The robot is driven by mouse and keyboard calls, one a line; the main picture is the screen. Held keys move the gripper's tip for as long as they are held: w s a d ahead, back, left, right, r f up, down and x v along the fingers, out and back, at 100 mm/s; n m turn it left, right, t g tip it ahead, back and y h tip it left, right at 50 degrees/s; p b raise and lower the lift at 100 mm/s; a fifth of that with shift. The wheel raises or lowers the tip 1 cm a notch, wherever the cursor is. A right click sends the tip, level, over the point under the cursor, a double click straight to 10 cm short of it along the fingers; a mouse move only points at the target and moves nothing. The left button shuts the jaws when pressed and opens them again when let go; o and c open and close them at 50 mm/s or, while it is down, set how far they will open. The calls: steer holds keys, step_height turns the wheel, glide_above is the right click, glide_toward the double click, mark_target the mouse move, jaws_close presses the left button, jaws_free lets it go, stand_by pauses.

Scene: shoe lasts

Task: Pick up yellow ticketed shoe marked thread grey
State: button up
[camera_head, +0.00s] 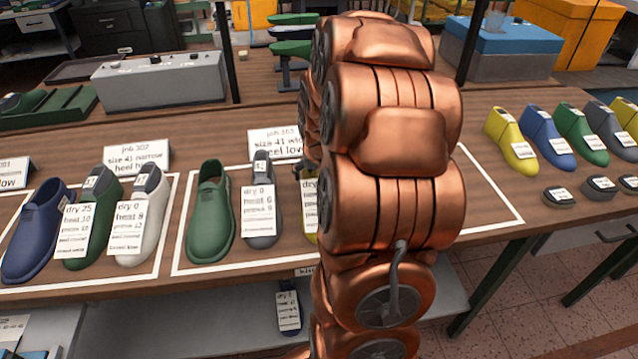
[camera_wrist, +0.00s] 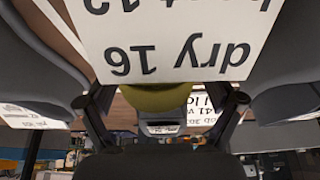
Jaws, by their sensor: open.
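A yellow shoe (camera_wrist: 157,97) with a large white ticket (camera_wrist: 180,35) reading "dry 16" upside down fills the middle of the wrist view. My gripper (camera_wrist: 162,103) is open, with one finger on each side of this shoe; whether either touches it I cannot tell. In the head view a sliver of a yellow shoe (camera_head: 312,238) and its ticket show beside my copper arm, which hides the rest and my gripper. No thread marking is readable on it.
Grey shoes stand close on the left (camera_wrist: 40,70) and right (camera_wrist: 292,98) in the wrist view. A grey shoe (camera_head: 263,233) and a green shoe (camera_head: 210,215) share the white-outlined area. Another yellow shoe (camera_head: 512,140) stands in the row at far right.

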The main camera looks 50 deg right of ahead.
steer(key=shift+c, duration=0.2)
jaws_close()
stand_by(0.6)
